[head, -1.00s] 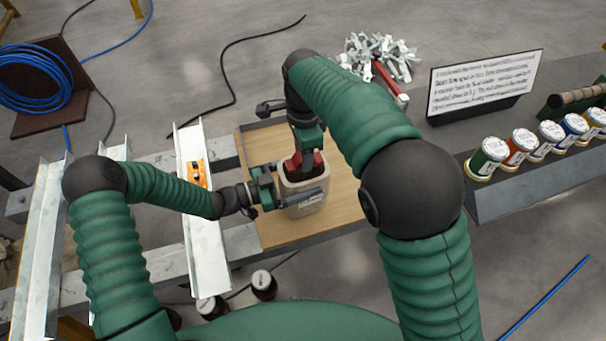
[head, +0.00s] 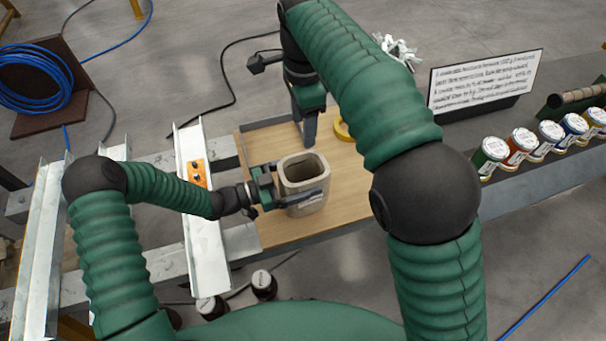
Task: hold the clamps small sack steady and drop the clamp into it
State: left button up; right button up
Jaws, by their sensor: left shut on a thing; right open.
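The small sack (head: 306,207), beige with an open square mouth, stands upright on the wooden board (head: 285,232). My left gripper (head: 292,190) is shut on the sack, one dark finger along its near side. My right gripper (head: 308,138) is open and empty, above the board just behind the sack and clear of its mouth. The sack's inside is shadowed, and no clamp can be made out in it. A few pale metal clamps (head: 399,48) show behind my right arm, which hides the rest of the pile.
A yellow ring (head: 342,131) lies on the board, partly behind my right arm. A printed sign (head: 485,82) and several paint jars (head: 522,140) stand at the right. A white metal channel (head: 205,235) lies left of the board.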

dwell(0.3)
pick_arm(q)
jog(key=o, duration=1.3)
jog(key=shift+c, duration=0.2)
jog(key=v, duration=1.2)
jog(key=shift+a, duration=0.1)
jog(key=shift+f, duration=0.1)
